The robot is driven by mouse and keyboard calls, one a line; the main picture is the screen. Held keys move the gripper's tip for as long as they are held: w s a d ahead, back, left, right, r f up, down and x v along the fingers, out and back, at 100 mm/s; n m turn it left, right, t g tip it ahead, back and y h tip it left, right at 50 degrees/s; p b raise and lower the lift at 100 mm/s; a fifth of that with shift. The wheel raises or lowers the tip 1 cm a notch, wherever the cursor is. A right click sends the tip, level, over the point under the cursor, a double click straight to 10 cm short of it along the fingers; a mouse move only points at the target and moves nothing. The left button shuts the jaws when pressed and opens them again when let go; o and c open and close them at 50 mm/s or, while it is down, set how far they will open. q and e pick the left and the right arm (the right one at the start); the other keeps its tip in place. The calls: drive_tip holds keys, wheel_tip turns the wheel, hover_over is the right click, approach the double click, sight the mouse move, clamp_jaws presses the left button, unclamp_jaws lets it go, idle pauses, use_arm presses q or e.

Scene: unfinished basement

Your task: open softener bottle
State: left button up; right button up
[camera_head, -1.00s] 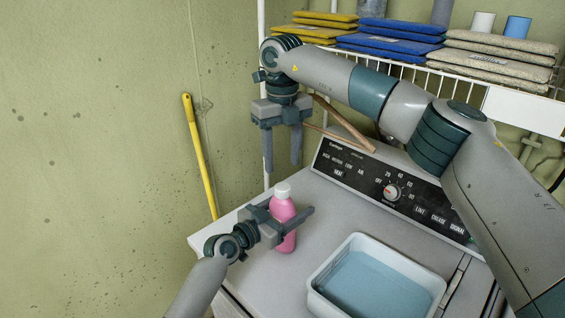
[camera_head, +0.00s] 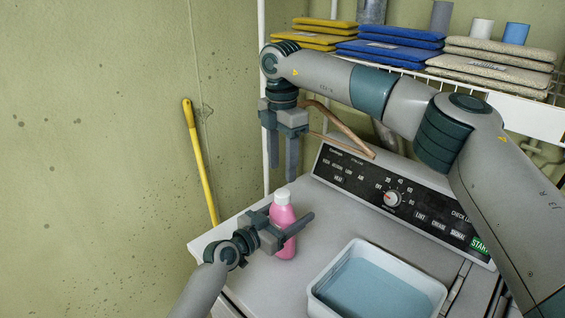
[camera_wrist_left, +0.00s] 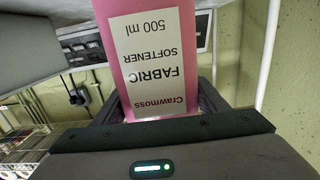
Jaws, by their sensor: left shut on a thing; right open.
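The pink fabric softener bottle (camera_head: 283,226) stands upright on the machine's grey top, with its white cap (camera_head: 282,197) on. My left gripper (camera_head: 283,228) is shut around the bottle's body. In the left wrist view the pink bottle (camera_wrist_left: 190,50) fills the space ahead of the gripper, its white label upside down. My right gripper (camera_head: 283,160) hangs pointing down with its fingers apart and empty. It is above and behind the cap, not touching it.
A white tub (camera_head: 330,302) with blue contents stands right of the bottle. The control panel (camera_head: 350,180) rises behind. A wire shelf (camera_head: 500,100) holds yellow, blue and beige packs. A yellow pole (camera_head: 200,165) leans on the wall.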

sight(282, 192)
drive_tip(key=m, duration=0.7)
drive_tip(key=shift+f, duration=0.15)
drive_tip(key=shift+f, duration=3.85)
